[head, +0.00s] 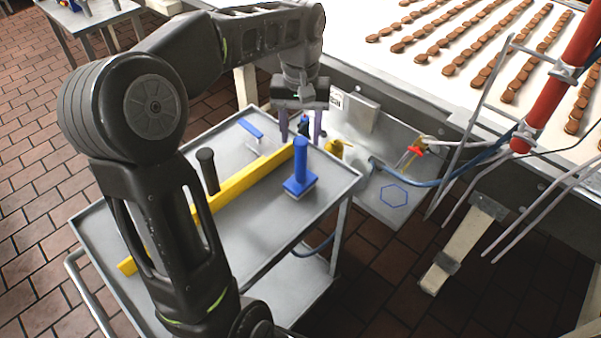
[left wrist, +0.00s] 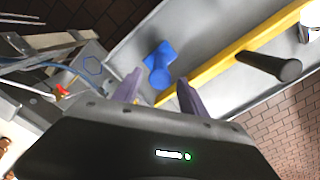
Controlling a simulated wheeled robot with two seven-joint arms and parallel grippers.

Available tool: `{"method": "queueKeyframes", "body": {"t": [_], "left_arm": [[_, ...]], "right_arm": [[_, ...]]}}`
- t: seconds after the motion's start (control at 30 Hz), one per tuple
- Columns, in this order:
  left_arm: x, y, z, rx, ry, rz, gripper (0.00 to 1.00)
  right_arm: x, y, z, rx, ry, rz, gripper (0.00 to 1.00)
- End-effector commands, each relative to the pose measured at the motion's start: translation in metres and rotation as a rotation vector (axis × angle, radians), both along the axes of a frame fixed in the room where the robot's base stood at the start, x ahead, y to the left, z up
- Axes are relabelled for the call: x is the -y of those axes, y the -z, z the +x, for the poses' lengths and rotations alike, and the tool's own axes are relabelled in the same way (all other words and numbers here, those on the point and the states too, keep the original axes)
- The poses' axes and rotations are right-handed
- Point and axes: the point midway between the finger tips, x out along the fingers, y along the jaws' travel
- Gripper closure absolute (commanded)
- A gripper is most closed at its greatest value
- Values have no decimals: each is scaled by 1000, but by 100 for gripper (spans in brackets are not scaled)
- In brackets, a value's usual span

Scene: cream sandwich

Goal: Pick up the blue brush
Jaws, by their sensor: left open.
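The blue brush (head: 299,183) stands on the right part of the metal cart, with its handle upright on a flat rectangular head. My left gripper (head: 301,136) is open and empty, behind the brush in the head view, with its fingers pointing down. In the left wrist view the brush (left wrist: 160,64) shows beyond and between the two purple fingertips of the left gripper (left wrist: 157,90), apart from them. My right gripper is in neither view.
A yellow divider (head: 243,184) crosses the cart top (head: 262,235). A black handle (head: 207,170) stands beyond it, near a blue-topped tool (head: 250,129). A conveyor with rows of brown biscuits (head: 463,62) and a red post (head: 556,80) are at the right.

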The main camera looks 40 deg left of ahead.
Motion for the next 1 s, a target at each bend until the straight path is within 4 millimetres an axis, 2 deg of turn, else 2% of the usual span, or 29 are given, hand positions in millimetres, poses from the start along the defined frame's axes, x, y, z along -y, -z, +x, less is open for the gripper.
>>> {"method": "queueKeyframes", "body": {"t": [0.27, 0.67, 1.0], "left_arm": [[-1, 25, 0, -2, -1, 0, 50], [-1, 32, 0, -3, 0, -1, 50], [-2, 75, 1, -4, 0, 0, 50]], "right_arm": [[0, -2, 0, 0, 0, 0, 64], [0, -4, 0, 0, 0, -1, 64], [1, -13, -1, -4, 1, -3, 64]]}}
